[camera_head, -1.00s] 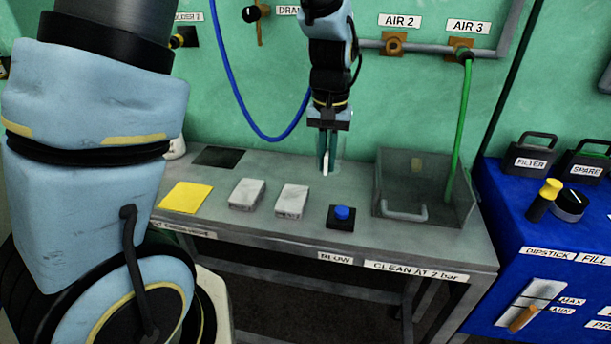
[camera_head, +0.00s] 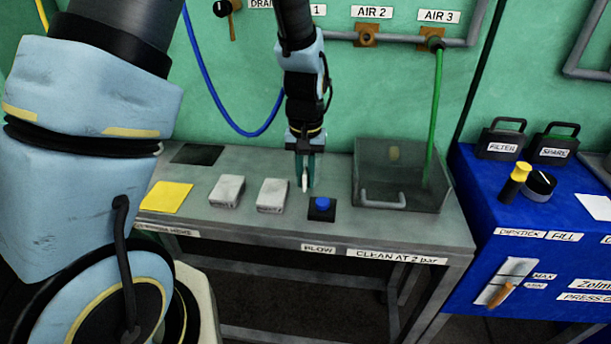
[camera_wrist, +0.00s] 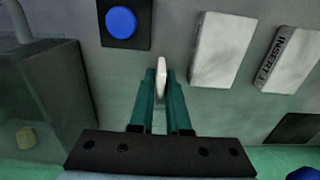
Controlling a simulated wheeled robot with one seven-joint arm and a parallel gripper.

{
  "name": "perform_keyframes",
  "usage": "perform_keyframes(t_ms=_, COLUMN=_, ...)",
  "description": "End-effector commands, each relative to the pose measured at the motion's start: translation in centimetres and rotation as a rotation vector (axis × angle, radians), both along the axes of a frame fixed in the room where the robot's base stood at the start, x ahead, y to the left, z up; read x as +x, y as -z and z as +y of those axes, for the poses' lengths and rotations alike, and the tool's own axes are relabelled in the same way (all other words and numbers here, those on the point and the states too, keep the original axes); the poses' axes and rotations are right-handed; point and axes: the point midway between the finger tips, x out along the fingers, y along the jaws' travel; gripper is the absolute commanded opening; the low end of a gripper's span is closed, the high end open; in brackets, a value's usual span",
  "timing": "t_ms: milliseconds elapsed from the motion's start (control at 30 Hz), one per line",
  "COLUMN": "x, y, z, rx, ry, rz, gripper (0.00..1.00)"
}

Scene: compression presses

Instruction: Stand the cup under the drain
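My gripper (camera_head: 305,172) points down over the bench (camera_head: 330,226), behind the blue button. Its teal fingers are close together on a thin white piece (camera_wrist: 161,78), seen edge-on between the fingertips in the wrist view. It also shows as a white strip in the head view (camera_head: 304,182). I cannot tell whether it touches the bench. The drain valve (camera_head: 230,8) is on the green wall at the top, its label (camera_head: 260,4) cut by the picture edge. I cannot make out a cup in the current views; my arm covers the left side.
On the bench are a yellow cloth (camera_head: 167,197), two pale blocks (camera_head: 228,190) (camera_head: 273,195), a blue button (camera_head: 322,203) and a clear box (camera_head: 400,195). A blue hose (camera_head: 215,95) hangs on the wall. A blue machine (camera_head: 520,240) stands at right.

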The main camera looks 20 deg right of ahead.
Motion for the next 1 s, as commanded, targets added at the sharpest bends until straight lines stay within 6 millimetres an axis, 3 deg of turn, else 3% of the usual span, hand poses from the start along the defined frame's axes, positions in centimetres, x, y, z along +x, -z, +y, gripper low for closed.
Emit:
perform_keyframes(t_ms=200, x=0.0, y=0.0, z=0.0, rx=0.000, ry=0.000, rz=0.000, gripper=0.39)
perform_keyframes(t_ms=567, x=0.0, y=-0.9, z=-0.1, rx=-0.002, ry=0.000, rz=-0.001, gripper=0.39)
perform_keyframes(t_ms=1000, x=0.1, y=-9.4, z=-0.1, rx=-0.005, ry=-0.001, rz=-0.004, gripper=0.39)
